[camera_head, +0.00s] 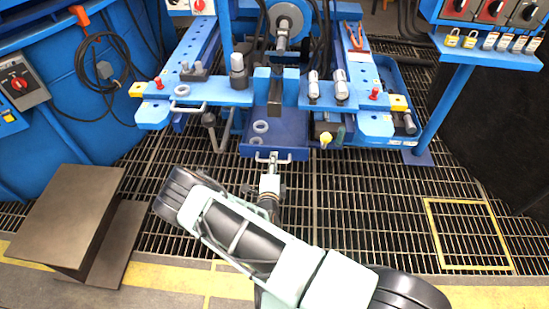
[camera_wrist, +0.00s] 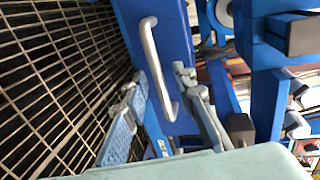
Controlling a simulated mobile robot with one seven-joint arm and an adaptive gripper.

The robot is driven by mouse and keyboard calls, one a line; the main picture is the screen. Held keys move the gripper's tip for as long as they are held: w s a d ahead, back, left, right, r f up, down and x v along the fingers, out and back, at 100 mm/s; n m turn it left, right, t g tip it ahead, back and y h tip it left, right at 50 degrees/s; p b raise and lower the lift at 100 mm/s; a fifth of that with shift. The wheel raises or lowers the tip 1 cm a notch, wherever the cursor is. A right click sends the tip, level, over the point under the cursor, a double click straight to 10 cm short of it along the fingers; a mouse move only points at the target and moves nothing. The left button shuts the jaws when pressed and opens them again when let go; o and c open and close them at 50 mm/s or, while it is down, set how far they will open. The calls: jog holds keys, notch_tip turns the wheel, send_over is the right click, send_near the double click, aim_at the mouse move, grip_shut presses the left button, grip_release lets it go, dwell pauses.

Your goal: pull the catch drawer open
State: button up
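The catch drawer (camera_head: 289,132) is a blue tray under the middle of the blue machine, with grey rings in view at its left. Its front carries a silver bar handle (camera_head: 260,157). In the wrist view the handle (camera_wrist: 152,52) runs nearly upright across the blue drawer front (camera_wrist: 177,40). My gripper (camera_head: 271,166) is at the drawer front, at the handle. In the wrist view my gripper (camera_wrist: 161,80) has its two fingers apart, with the lower part of the handle between them. A gap shows on both sides of the bar; contact cannot be told.
A brown slanted box (camera_head: 65,215) stands on the grating at left. A blue stand with padlocks (camera_head: 485,45) is at right. The grating floor (camera_head: 370,200) before the drawer is clear apart from my arm. A yellow-framed floor panel (camera_head: 468,235) lies at right.

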jog(key=shift+w, duration=0.3)
grip_shut()
dwell(0.3)
